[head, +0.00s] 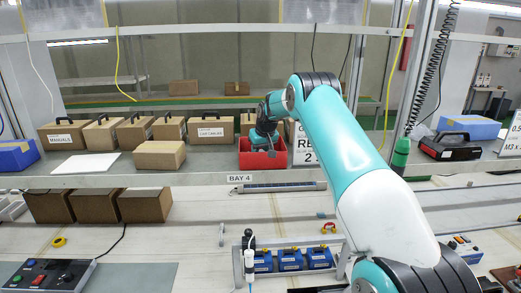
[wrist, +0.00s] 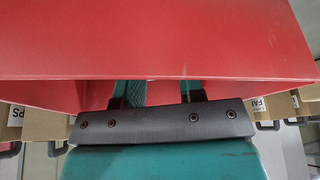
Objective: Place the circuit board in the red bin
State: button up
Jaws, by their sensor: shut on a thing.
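The red bin (head: 248,160) stands on the bench shelf near the middle of the head view, just left of a white sign. My gripper (head: 267,143) is at the bin, pointing down at its opening. In the wrist view, a broad red wall of the bin (wrist: 160,40) fills the top and hides most of the fingertips. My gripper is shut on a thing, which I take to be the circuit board. That thing is mostly hidden, so its shape and height above the bin floor cannot be told.
Cardboard boxes (head: 211,131) line the shelf left of the bin, with one box (head: 160,155) nearer the front. A white sheet (head: 87,163) lies further left. A black and red case (head: 450,147) and a green bottle (head: 400,155) stand to the right.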

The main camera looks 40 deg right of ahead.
jog(key=shift+f, duration=0.45)
jog(key=shift+f, duration=0.1)
jog(key=o, duration=1.1)
